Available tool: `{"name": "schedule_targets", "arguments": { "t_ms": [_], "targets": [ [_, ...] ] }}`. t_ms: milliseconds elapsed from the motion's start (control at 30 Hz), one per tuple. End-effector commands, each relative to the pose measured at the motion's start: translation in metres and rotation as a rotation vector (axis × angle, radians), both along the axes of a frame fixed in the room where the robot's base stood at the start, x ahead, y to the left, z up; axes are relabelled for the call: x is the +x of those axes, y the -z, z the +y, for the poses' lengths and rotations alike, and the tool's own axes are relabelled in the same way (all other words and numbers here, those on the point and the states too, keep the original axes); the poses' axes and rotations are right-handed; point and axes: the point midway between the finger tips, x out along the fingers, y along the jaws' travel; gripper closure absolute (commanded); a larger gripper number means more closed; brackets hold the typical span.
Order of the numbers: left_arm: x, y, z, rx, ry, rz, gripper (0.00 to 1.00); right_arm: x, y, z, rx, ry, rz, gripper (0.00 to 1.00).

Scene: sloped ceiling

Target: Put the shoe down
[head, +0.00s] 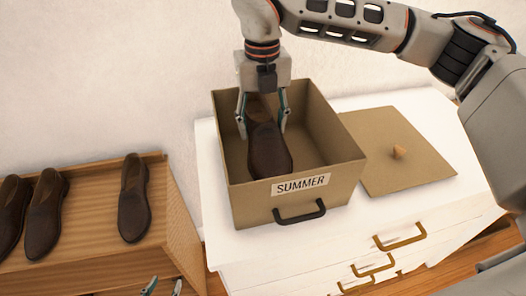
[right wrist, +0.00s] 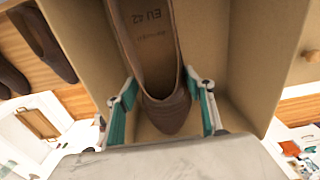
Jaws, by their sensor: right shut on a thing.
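A brown leather shoe (head: 268,153) is inside an open cardboard box (head: 340,165) labelled SUMMER, toe toward the box's front. My right gripper (head: 262,128) reaches down into the box and is shut on the shoe, one finger on each side. I cannot tell whether the sole touches the box floor. My left gripper (head: 162,286) shows only its fingertips at the bottom edge, apart and empty.
The box stands on a white drawer cabinet (head: 240,262). A cardboard lid (head: 405,155) with a wooden knob lies right of the box. Several brown shoes (head: 134,200) stand on a wooden surface (head: 95,262) at left. A pale wall rises behind.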

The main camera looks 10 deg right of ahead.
Motion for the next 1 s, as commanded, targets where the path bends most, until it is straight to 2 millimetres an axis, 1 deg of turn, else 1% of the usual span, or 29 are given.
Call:
{"name": "schedule_targets", "arguments": {
  "t_ms": [33, 100, 200, 300, 467, 700, 1000],
  "targets": [
    [0.000, -0.003, 0.000, 0.000, 0.000, -0.001, 0.60, -0.001, 0.012, 0.000, 0.001, 0.000, 0.003, 0.79],
    [0.001, -0.005, 0.000, -0.001, 0.000, -0.002, 0.60, -0.001, 0.027, 0.000, 0.001, 0.001, 0.003, 0.79],
    [0.002, -0.007, 0.000, -0.001, 0.000, -0.004, 0.60, 0.000, 0.043, 0.000, 0.001, 0.000, 0.001, 0.79],
    [0.003, -0.009, 0.000, -0.001, 0.001, -0.007, 0.60, 0.000, 0.053, 0.000, 0.001, 0.001, 0.000, 0.79],
    [0.004, -0.011, 0.000, -0.001, 0.000, -0.009, 0.60, 0.000, 0.062, 0.000, 0.001, 0.001, -0.001, 0.79],
    [0.004, -0.014, 0.000, -0.001, 0.000, -0.009, 0.60, 0.000, 0.092, 0.000, 0.001, 0.000, 0.000, 0.79],
    [0.003, -0.010, 0.001, 0.001, -0.002, -0.004, 0.60, 0.000, 0.095, 0.000, 0.001, 0.000, -0.002, 0.79]
  ]
}}
